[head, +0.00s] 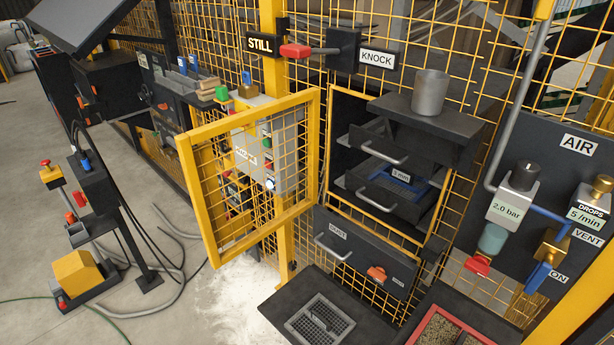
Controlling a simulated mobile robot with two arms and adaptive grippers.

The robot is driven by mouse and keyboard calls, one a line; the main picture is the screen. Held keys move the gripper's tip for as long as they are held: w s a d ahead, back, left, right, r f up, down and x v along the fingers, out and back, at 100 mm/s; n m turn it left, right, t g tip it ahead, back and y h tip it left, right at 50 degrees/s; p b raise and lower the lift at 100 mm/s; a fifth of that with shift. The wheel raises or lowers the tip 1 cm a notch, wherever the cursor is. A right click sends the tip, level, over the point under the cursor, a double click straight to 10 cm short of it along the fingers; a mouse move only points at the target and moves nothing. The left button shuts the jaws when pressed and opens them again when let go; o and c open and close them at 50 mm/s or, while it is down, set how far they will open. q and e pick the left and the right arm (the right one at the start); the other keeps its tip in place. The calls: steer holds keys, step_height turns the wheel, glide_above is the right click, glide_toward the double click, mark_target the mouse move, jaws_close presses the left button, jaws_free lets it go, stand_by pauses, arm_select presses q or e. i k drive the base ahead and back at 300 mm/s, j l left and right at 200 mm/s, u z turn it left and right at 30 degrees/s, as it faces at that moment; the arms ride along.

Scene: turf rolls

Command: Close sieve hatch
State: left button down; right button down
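The sieve hatch (312,180) is a yellow-framed mesh door in the head view. It stands swung open to the left of its opening. The opening (332,150) in the yellow mesh fence shows dark sieve drawers (383,187) with metal handles, one holding a blue mesh. Neither of my grippers is in view.
A dark drawer front (362,262) with a handle sits below the opening. A grey cup (430,92) stands on a shelf above it. A control panel (262,150) shows behind the hatch mesh. An air panel (570,160) is at right. White powder (245,300) lies on the floor.

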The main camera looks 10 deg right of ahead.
mark_target(198, 166)
steer(key=i+j+z, duration=0.2)
steer(key=z, duration=0.3)
steer(key=i+j+z, duration=0.1)
steer(key=j+z, duration=0.4)
steer(key=i+j+z, duration=0.1)
steer(key=j+z, duration=0.15)
steer(key=z, duration=0.25)
steer(key=j+z, duration=0.55)
steer(key=j, duration=0.45)
steer(key=k+j, duration=0.15)
steer(key=j, duration=0.45)
steer(key=j+z, duration=0.15)
steer(key=j, duration=0.4)
steer(key=k+j, duration=0.15)
steer(key=j, duration=0.4)
steer(key=z, duration=0.05)
